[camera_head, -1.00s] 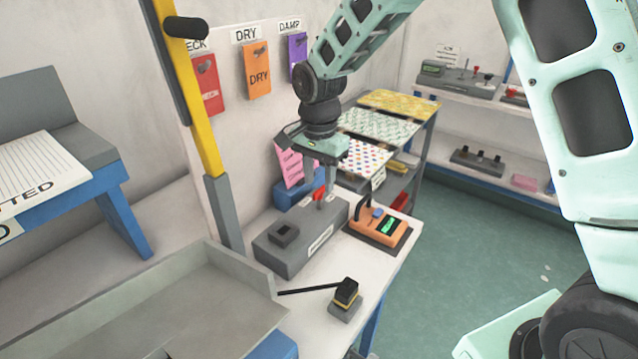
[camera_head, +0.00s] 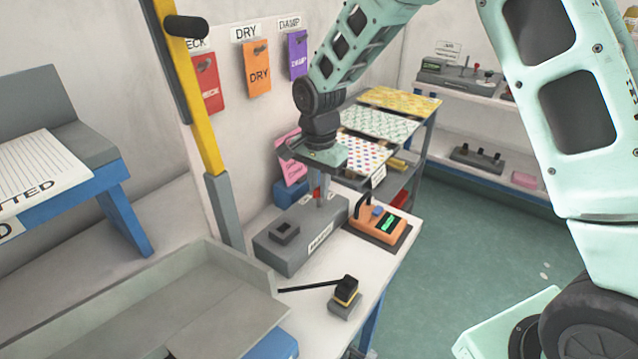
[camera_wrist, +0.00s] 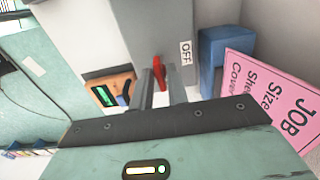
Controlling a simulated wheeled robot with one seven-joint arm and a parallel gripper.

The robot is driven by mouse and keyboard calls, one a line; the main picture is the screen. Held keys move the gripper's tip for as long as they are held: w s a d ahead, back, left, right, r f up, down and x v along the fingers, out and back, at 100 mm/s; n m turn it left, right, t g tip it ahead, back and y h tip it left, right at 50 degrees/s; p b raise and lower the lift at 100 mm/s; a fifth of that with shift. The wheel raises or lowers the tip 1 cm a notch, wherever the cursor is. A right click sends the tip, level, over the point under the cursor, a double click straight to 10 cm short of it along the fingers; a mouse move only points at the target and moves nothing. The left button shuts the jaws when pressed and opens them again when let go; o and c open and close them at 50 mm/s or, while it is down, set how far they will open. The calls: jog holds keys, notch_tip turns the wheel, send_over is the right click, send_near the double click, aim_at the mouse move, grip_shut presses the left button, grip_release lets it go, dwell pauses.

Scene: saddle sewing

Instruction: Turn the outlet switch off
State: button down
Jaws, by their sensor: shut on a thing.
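The outlet box (camera_head: 290,245) is a long grey block on the white bench, with a dark square socket on its near end. Its red switch lever (camera_wrist: 158,72) stands on top at the far end, beside a label reading OFF (camera_wrist: 186,52). My gripper (camera_wrist: 163,75) points down over that end, and its two fingers are shut on the red lever. In the head view my gripper (camera_head: 321,200) hides most of the lever. Which way the lever leans is hard to tell.
An orange meter (camera_head: 378,222) with a green display stands just right of the box. A pink job card (camera_wrist: 275,100) in a blue holder (camera_wrist: 213,55) stands close behind the gripper. A grey tray (camera_head: 190,300) is at left.

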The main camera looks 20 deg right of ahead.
jog(key=shift+n, duration=0.4)
jog(key=n+p, duration=0.1)
jog(key=n, duration=0.2)
jog(key=shift+n, duration=0.4)
jog(key=n, duration=0.4)
jog(key=shift+n+p, duration=0.3)
jog(key=shift+p, duration=0.05)
jog(key=n+p, duration=0.1)
jog(key=n, duration=0.3)
jog(key=shift+r, duration=0.1)
jog(key=n+p, duration=0.1)
jog(key=n, duration=0.3)
jog(key=shift+w, duration=0.1)
jog(key=shift+n, duration=0.5)
jog(key=c, duration=1.4)
grip_release()
jog(key=shift+o, duration=0.2)
